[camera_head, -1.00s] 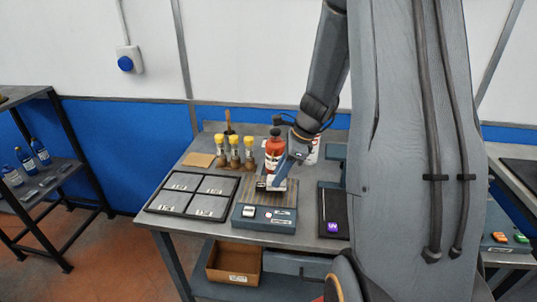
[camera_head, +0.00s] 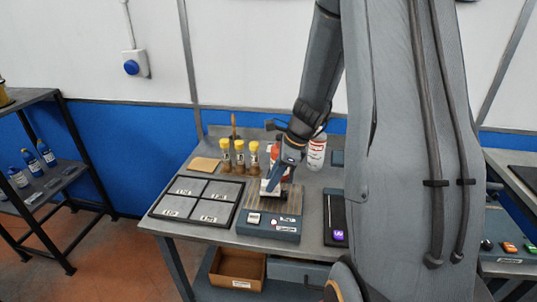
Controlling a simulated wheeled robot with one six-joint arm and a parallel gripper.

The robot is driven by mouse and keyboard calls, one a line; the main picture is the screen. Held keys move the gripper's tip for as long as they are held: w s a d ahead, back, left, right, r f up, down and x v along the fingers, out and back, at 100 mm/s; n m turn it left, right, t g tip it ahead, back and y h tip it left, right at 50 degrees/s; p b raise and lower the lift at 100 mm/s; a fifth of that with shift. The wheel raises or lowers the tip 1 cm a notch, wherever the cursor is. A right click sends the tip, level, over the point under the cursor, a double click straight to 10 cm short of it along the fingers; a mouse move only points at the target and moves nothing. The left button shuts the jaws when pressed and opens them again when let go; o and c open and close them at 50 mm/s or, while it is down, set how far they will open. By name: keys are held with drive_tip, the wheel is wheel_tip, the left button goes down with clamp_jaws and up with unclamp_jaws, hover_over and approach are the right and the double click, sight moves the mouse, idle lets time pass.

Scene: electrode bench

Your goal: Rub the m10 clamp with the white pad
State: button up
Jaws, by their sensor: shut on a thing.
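My gripper (camera_head: 272,187) is shut on a small pale block (camera_head: 268,185) that looks like the white pad. It points down just over the striped back part of a grey-blue bench unit (camera_head: 268,227); I cannot tell whether the block touches it. A small white piece (camera_head: 254,218) sits on the front of that unit. A black-rimmed tray (camera_head: 152,213) with four grey labelled plates lies to the left. The labels are too small to read surely, so I cannot tell which thing is the m10 clamp. My gripper and forearm hide part of the unit.
Several yellow-capped brown bottles (camera_head: 239,157), a red bottle (camera_head: 273,153) and a white canister (camera_head: 316,153) stand behind. A tan pad (camera_head: 205,164) lies back left. A black tray (camera_head: 335,215) is at right. A cardboard box (camera_head: 238,266) is below the bench (camera_head: 172,226).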

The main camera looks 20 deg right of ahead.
drive_tip(key=shift+w+a+r, duration=0.15)
drive_tip(key=shift+a+r, duration=0.05)
drive_tip(key=shift+a, duration=0.1)
drive_tip(key=r+p, duration=0.2)
drive_tip(key=shift+d+r, duration=0.2)
drive_tip(key=shift+r, duration=0.15)
drive_tip(key=shift+a+r+p, duration=0.2)
drive_tip(key=shift+r+p, duration=0.4)
drive_tip(key=shift+p, duration=0.15)
drive_tip(key=shift+r+p, duration=1.9)
drive_tip(key=shift+r, duration=0.1)
drive_tip(key=shift+d, duration=0.1)
